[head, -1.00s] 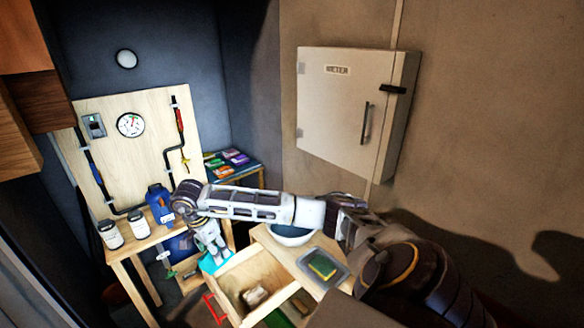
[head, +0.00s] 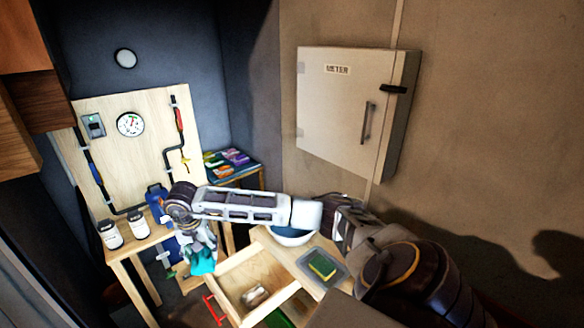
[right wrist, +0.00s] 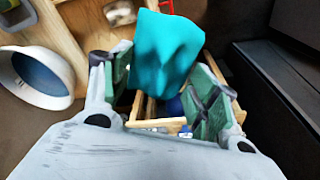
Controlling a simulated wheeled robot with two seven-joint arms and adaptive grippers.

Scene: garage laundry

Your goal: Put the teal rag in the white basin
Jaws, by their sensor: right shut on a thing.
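The teal rag (head: 202,263) hangs bunched from my right gripper (head: 203,248), beside the left side of the open drawer. In the right wrist view the rag (right wrist: 165,50) shows large and crumpled between the green-padded fingers of the gripper (right wrist: 160,85). The gripper is shut on the rag. The white basin (head: 292,239), blue inside, stands on the wooden top to the right, partly hidden by my right arm. The basin also shows at the left of the right wrist view (right wrist: 58,98). My left gripper is not in view.
An open wooden drawer (head: 232,277) with a red handle (head: 215,310) holds a small metallic item (head: 254,296). A grey tray with a yellow-green sponge (head: 322,266) sits in front of the basin. White jars and a blue container stand on the left bench.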

